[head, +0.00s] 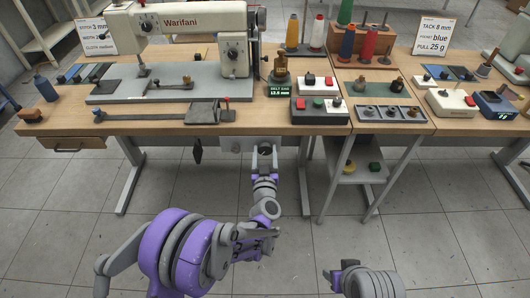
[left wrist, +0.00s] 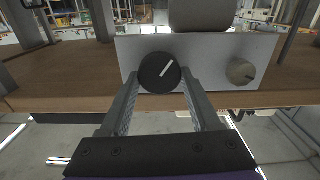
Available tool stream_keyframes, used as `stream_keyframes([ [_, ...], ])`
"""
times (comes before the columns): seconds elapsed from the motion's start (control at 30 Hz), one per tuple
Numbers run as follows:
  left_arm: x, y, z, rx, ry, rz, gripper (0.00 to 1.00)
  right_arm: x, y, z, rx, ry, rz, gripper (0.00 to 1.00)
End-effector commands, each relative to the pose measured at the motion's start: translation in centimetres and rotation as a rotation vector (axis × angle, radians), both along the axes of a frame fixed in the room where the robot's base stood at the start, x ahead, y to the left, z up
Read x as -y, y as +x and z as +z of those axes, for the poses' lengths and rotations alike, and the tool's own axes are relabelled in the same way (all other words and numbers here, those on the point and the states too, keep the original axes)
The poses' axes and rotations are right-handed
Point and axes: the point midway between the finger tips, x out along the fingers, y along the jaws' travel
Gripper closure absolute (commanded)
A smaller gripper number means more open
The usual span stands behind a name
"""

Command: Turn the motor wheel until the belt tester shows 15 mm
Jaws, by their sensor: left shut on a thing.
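The motor wheel is a round black knob (left wrist: 160,72) with a white line slanting up to the right. It sits on a pale plate (left wrist: 210,50) at the table's front edge. My left gripper (head: 264,158) has its fingers shut on this wheel, one on each side, in the left wrist view. In the head view the wheel is mostly hidden by my gripper. The belt tester (head: 279,90) stands on the table right of the sewing machine, and its green display seems to read about 12.5 mm.
A smaller beige knob (left wrist: 241,72) sits on the plate right of the wheel. The white sewing machine (head: 185,25) stands on the table above. A dark pedal-like part (head: 197,151) hangs left of the plate. Table legs and a low shelf (head: 358,170) stand to the right.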

Motion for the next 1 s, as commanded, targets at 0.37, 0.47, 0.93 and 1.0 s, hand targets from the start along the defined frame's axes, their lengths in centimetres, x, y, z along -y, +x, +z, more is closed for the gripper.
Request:
stream_keyframes([
  [0.37,-0.1,0.0,-0.1,0.0,-0.106,0.0,0.92,0.0,0.0,-0.4,-0.001,0.0,0.0,0.47],
  [0.47,-0.1,0.0,-0.1,0.0,-0.175,0.0,0.92,0.0,0.1,-0.7,-0.002,0.0,0.0,0.47],
  [0.93,-0.3,0.0,-0.2,0.0,-0.612,0.0,0.92,0.0,0.2,-1.7,-0.005,0.0,0.0,0.47],
  [1.0,-0.3,0.0,-0.2,0.0,-0.678,0.0,0.92,0.0,0.2,-1.9,-0.006,0.0,0.0,0.47],
])
